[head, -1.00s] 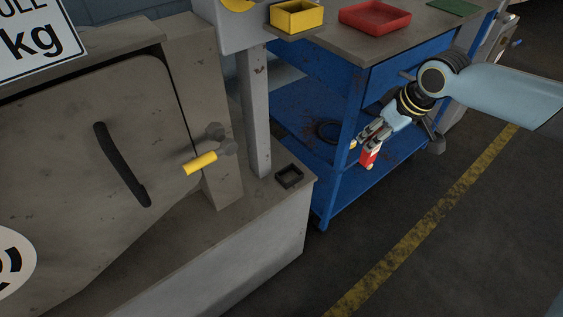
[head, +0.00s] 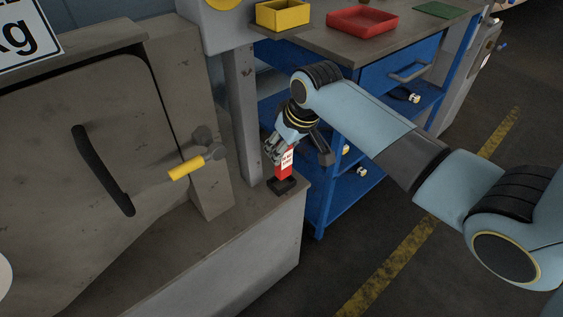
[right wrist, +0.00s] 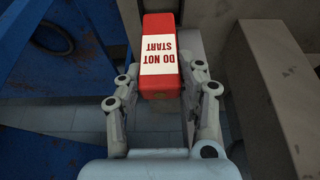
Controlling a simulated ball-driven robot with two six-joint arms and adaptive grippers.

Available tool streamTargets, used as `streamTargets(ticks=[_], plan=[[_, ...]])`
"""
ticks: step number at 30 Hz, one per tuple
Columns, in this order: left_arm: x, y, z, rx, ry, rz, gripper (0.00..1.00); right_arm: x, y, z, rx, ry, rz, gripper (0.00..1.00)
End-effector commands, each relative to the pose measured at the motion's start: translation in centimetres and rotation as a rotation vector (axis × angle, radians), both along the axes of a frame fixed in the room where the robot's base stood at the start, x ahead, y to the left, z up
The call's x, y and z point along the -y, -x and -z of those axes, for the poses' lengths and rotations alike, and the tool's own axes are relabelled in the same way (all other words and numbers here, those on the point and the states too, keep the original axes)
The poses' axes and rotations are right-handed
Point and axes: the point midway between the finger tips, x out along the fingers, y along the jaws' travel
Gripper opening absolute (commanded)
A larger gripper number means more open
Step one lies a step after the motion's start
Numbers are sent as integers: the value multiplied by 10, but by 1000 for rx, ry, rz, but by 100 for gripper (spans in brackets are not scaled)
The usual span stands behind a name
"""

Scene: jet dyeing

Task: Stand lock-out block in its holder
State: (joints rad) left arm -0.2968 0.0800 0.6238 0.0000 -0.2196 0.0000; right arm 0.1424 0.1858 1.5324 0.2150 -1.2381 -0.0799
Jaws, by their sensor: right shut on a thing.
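The lock-out block is red with a white "DO NOT START" label. In the head view the block (head: 284,170) is upright at the small black square holder (head: 289,187) on the grey machine ledge. Its lower end is at the holder; I cannot tell whether it is seated inside or just above. My right gripper (head: 278,152) is shut on the block's upper part. In the right wrist view the block (right wrist: 160,62) sits between the fingers of my right gripper (right wrist: 160,88); the holder is hidden there. My left gripper is not in view.
A grey post (head: 241,115) stands just behind the holder. A yellow-handled lever (head: 187,168) and a black door handle (head: 103,172) are to the left. A blue cart (head: 322,200) stands to the right, with a yellow bin (head: 283,16) and a red tray (head: 361,21) on top.

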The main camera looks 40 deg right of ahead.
Motion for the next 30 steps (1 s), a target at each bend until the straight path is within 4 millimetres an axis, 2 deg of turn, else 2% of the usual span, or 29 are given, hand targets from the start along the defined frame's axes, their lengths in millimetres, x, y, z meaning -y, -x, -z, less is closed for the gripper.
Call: streamTargets(ticks=[9,20,21,25,30], plan=[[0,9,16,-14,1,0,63,-3,-1,41,-1,-3,0,0],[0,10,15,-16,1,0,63,-3,-2,43,2,-1,0,0],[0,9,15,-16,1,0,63,-3,-2,42,2,-1,0,41],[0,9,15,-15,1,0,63,-3,-2,42,1,-1,0,58],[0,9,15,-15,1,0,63,-3,-2,42,1,-1,0,59]])
